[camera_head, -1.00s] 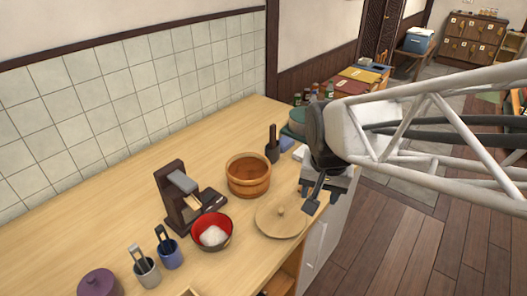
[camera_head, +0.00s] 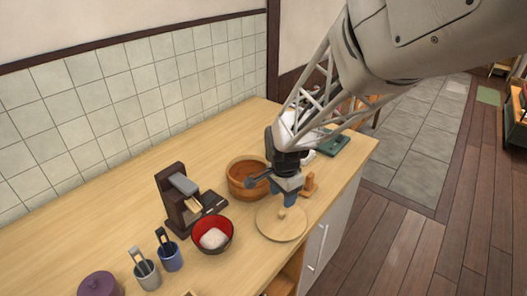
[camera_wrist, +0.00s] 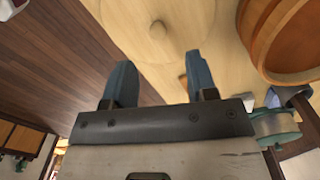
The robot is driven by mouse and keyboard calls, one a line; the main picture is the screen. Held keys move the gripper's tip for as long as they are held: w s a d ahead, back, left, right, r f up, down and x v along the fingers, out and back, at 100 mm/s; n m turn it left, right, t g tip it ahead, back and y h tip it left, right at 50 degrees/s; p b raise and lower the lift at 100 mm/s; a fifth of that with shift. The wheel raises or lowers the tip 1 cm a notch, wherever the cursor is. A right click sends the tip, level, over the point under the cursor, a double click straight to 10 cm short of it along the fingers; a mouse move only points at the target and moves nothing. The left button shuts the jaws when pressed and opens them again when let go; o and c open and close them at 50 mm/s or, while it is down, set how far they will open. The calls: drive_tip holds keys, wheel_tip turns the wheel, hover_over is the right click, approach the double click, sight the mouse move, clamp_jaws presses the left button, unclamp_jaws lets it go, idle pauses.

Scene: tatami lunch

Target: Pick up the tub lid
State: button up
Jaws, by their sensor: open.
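The tub lid (camera_head: 268,226) is a round, pale wooden disc with a small knob (camera_head: 282,213) in its middle, lying flat on the counter near its front edge. The lid (camera_wrist: 128,30) also shows at the top of the wrist view. The wooden tub (camera_head: 238,184) stands open just behind it. My gripper (camera_head: 289,201) is above the back part of the lid, pointing down. In the wrist view my gripper (camera_wrist: 159,60) has its two blue fingers apart with nothing between them, and the knob lies just beyond the fingertips. Whether the fingers touch the lid I cannot tell.
A red bowl (camera_head: 225,246) with white contents stands left of the lid. A dark wooden stand (camera_head: 173,207), two cups with utensils (camera_head: 169,257) and a purple pot (camera_head: 98,285) are farther left. A small wooden piece (camera_head: 309,185) is right of my gripper.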

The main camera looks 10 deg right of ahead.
sight(282, 213)
idle(0.3)
drive_tip(key=shift+f, duration=1.3)
drive_tip(key=shift+s+f, duration=0.1)
drive_tip(key=shift+f, duration=2.5)
clamp_jaws()
drive_tip(key=shift+r, duration=0.15)
